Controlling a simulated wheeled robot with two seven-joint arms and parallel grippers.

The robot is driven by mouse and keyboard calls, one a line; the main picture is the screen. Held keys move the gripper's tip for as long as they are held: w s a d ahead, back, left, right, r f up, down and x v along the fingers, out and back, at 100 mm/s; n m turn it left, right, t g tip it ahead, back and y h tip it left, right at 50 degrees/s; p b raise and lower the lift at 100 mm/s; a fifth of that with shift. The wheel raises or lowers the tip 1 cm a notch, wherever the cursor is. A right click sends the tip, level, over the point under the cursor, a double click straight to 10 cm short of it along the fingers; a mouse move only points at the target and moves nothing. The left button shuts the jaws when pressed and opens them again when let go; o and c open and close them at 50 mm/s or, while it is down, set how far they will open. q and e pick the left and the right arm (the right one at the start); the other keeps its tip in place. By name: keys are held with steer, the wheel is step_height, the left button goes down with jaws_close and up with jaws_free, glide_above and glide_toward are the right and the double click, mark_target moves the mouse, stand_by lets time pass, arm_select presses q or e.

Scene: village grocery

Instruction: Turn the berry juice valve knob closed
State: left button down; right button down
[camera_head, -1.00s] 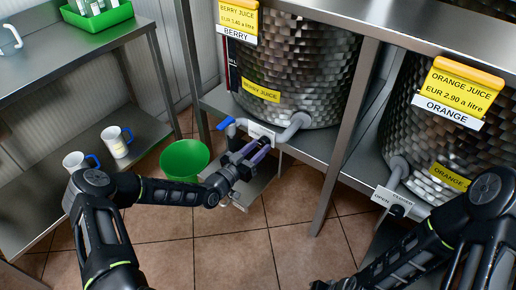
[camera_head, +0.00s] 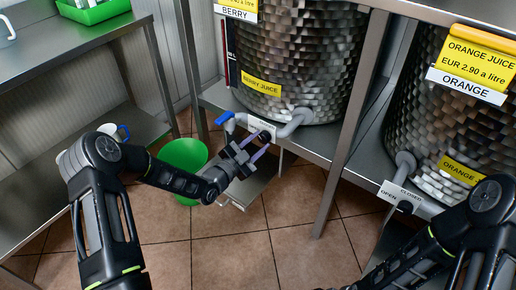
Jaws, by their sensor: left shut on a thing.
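The berry juice tank (camera_head: 300,60) is a hammered metal vessel with a yellow BERRY JUICE label. A grey pipe (camera_head: 293,124) comes out at its foot and leads to a valve with a small white sign (camera_head: 256,126). The dark valve knob (camera_head: 265,137) sits just below this sign, partly hidden by the fingers. My left gripper (camera_head: 254,147), with purple-tinted fingers, reaches it from the lower left and is shut on it. The sign's wording and the knob's exact angle are too small to read. My right arm (camera_head: 440,240) is at the lower right; its gripper is out of view.
A green bucket (camera_head: 184,156) stands behind my left forearm. The orange juice tank (camera_head: 450,120) with its own knob (camera_head: 405,207) is at right. A metal post (camera_head: 350,130) stands between the tanks.

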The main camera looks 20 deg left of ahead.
arm_select(q)
steer(key=m+b, duration=0.3)
steer(key=b, duration=0.1)
steer(key=m+b, duration=0.4)
steer(key=b, duration=0.1)
steer(key=shift+f+m, duration=0.2)
steer(key=shift+m, duration=0.1)
steer(key=shift+r+m+b, duration=0.2)
steer(key=shift+m+b, duration=0.5)
steer(key=shift+b, duration=0.45)
arm_select(e)
step_height(320, 180, down, 12)
steer(key=w+d, duration=0.1)
steer(key=w, duration=0.1)
steer(key=shift+w+d+t, duration=0.25)
steer(key=shift+d+t, duration=0.05)
steer(key=shift+d, duration=0.05)
steer(key=shift+f, duration=0.1)
arm_select(q)
steer(key=c, duration=0.9)
jaws_free()
